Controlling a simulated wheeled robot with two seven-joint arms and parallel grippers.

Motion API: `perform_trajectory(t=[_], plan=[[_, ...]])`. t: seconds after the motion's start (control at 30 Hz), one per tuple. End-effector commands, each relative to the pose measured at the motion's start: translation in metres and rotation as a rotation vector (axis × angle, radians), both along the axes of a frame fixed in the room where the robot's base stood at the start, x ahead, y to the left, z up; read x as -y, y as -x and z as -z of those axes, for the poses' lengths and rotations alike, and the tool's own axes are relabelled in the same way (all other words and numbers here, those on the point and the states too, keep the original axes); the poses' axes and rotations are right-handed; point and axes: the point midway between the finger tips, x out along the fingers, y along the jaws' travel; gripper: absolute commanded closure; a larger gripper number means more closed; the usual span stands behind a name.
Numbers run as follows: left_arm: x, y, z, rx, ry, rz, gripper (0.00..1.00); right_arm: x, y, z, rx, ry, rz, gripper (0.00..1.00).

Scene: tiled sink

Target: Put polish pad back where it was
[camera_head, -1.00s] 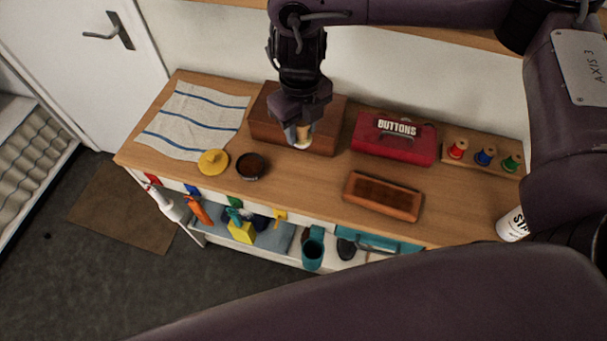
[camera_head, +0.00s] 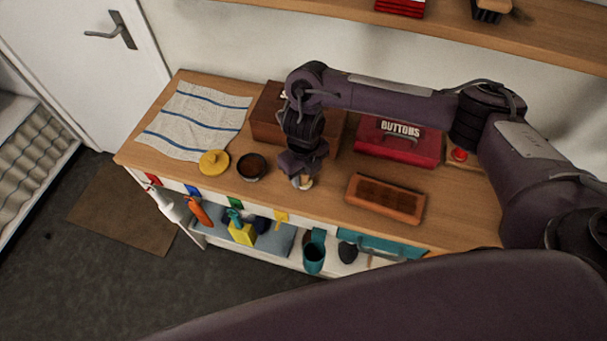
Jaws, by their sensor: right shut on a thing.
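My right gripper (camera_head: 301,178) points down over the front part of the wooden counter, between the dark round tin and the brown brush-like block. It is shut on a small pale round thing, which I take as the polish pad (camera_head: 305,185); only its lower edge shows below the fingers. I cannot tell whether the pad touches the counter. An open round tin (camera_head: 251,166) with dark contents stands just left of the gripper. A yellow round lid with a knob (camera_head: 214,162) lies left of the tin. My left gripper is not in view.
A wooden box (camera_head: 266,120) and a red buttons box (camera_head: 389,150) stand behind, partly hidden by my right arm. A brown wooden tray-like block (camera_head: 384,198) lies to the right. A striped cloth (camera_head: 193,122) covers the counter's left end. A shelf (camera_head: 470,28) runs above.

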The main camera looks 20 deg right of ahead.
Motion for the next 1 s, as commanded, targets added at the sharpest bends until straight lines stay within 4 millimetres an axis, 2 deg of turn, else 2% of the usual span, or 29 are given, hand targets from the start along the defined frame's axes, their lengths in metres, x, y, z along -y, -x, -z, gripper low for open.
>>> perform_trajectory(t=[0.07,0.47,0.5,0.63,1.0], plan=[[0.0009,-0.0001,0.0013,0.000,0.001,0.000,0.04,-0.0005,0.0004,0.0070,-0.002,-0.002,0.001,0.83],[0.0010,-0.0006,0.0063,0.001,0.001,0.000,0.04,0.0000,-0.0004,0.0125,0.001,0.000,0.000,0.83],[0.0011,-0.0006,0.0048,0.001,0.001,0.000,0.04,0.0000,-0.0004,0.0109,0.001,0.000,0.000,0.61],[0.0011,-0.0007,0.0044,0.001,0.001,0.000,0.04,0.0001,-0.0004,0.0106,0.001,0.000,0.001,0.44],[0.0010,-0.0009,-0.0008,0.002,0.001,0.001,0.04,0.0001,-0.0004,0.0053,0.001,0.000,0.001,0.43]])
